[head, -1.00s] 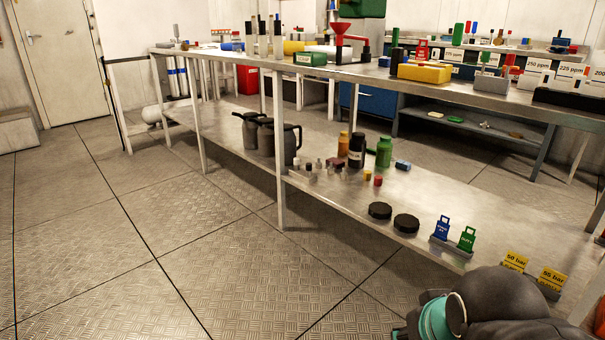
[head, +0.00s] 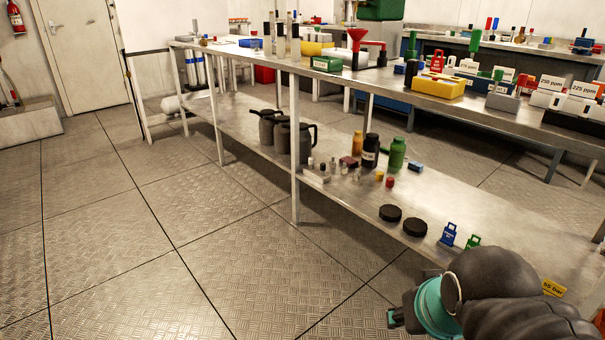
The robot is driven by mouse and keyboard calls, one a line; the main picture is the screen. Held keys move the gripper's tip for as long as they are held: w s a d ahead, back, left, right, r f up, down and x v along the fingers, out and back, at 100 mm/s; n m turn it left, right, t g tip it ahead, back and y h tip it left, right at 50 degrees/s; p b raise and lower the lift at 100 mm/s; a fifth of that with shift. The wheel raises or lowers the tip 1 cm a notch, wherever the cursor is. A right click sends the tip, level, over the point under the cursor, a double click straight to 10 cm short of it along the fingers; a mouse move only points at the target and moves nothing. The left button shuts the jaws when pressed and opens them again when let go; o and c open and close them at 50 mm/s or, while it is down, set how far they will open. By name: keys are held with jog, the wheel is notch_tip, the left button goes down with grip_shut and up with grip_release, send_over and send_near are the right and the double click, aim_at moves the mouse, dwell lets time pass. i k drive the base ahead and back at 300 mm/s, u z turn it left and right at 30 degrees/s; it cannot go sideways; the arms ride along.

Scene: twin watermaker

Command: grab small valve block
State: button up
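I cannot tell for certain which item is the small valve block. Small block-like items stand on the lower shelf (head: 345,213) of the long steel bench: a blue one (head: 416,167), a dark red one (head: 348,161), a yellow one (head: 379,176) and a red one (head: 390,182). A grey block (head: 502,102) stands on the bench top. Dark links of my arm with a teal ring fill the lower right corner. No gripper fingers can be made out there.
Grey jugs (head: 283,134), bottles (head: 397,153), black discs (head: 415,227) and a blue tag (head: 448,234) stand on the lower shelf. A bench leg (head: 295,150) rises at its front edge. The plated floor (head: 150,250) at left is clear.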

aim_at(313, 172)
jog(key=u, duration=0.95)
jog(key=i, duration=2.9)
jog(key=z, duration=2.5)
